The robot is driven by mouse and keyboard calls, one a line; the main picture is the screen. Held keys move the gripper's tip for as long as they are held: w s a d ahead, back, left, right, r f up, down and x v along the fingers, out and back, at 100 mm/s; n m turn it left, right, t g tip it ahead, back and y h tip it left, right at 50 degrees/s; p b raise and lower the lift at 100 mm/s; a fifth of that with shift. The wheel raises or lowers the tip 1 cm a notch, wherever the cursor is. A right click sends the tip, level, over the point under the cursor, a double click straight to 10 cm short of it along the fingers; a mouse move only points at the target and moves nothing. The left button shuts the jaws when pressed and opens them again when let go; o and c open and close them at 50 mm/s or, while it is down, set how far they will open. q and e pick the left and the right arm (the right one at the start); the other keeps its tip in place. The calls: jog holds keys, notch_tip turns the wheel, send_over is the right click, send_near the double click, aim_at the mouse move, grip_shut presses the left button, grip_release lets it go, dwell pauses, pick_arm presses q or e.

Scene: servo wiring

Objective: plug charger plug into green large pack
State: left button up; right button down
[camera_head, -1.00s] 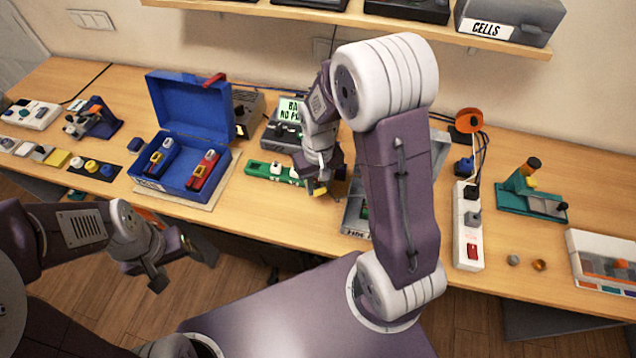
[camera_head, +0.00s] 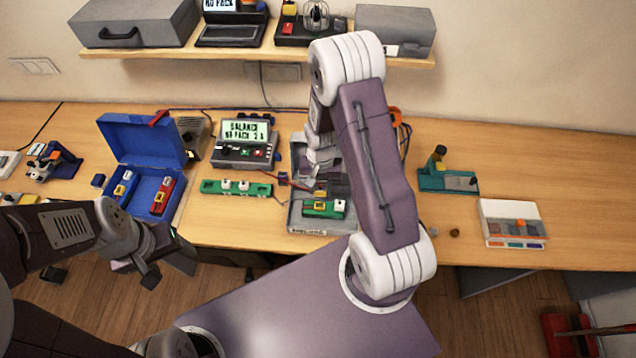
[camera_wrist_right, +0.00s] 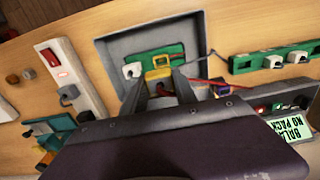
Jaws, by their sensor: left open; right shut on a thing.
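The green large pack (camera_head: 338,209) lies in a grey tray, with a yellow socket and a white plug on it. It also shows in the wrist view (camera_wrist_right: 172,53). My right gripper (camera_wrist_right: 160,85) is shut on the yellow charger plug (camera_wrist_right: 158,74), with a red lead trailing right. The plug is right at the pack's yellow socket (camera_wrist_right: 157,62); I cannot tell whether it is seated. In the head view my right gripper (camera_head: 318,188) is over the tray, partly hidden by my arm. My left gripper (camera_head: 168,266) is open and empty in front of the table's left part.
The grey tray (camera_head: 296,222) has raised walls. A green strip with white plugs (camera_head: 236,188) and the charger with its display (camera_head: 246,142) stand left of it. A blue case (camera_head: 146,143) stands further left. A white power strip (camera_wrist_right: 72,78) shows in the wrist view.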

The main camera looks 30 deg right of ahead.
aim_at(320, 195)
jog(key=shift+w, duration=0.1)
jog(key=shift+a+f, duration=0.15)
jog(key=shift+f, duration=0.2)
notch_tip(320, 195, down, 4)
jog(key=b, duration=0.4)
jog(key=shift+f, duration=0.25)
jog(key=shift+f+b, duration=0.4)
jog(key=shift+r, duration=0.1)
dwell(0.5)
jog(key=shift+f+b, duration=0.95)
jog(key=shift+f, duration=0.45)
jog(key=c, duration=0.9)
grip_release()
